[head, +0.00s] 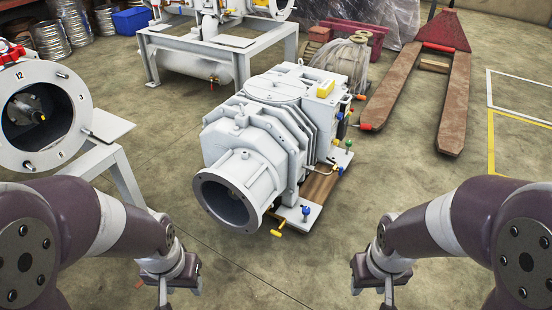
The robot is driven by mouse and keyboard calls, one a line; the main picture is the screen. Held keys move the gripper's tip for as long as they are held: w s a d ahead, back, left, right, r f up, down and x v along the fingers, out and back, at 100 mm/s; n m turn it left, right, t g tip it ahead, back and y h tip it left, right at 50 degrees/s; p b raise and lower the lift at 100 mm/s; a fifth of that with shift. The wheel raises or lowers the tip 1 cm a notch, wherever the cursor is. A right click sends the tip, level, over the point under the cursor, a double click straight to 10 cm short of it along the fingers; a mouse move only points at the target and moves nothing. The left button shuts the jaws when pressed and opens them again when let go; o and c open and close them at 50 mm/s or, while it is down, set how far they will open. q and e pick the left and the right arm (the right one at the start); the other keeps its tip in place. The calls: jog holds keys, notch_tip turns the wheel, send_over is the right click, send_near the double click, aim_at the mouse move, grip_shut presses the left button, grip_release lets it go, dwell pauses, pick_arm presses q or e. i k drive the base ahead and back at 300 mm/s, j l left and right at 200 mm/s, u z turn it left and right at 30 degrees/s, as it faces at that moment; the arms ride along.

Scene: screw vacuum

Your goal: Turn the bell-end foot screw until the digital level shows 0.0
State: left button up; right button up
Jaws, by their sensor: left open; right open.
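The white vacuum pump (265,135) stands on the floor ahead, its round open bell end (232,197) facing me. At the bell end's lower right are a yellow handle (276,227) and a blue knob (305,211); I cannot tell which is the foot screw. A green knob (348,145) is farther back. My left gripper (178,290) is open at the bottom left, and my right gripper (373,289) is open at the bottom right. Both are apart from the pump.
A white flanged vessel (45,115) on a stand is at the left. A white frame (217,45) with a tank stands behind the pump. A red-brown pallet jack (453,100) is at the right. The floor between my grippers and the pump is clear.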

aim_at(306, 210)
jog(key=i+l+u, duration=0.2)
jog(key=i+l, duration=0.75)
jog(key=l, duration=0.15)
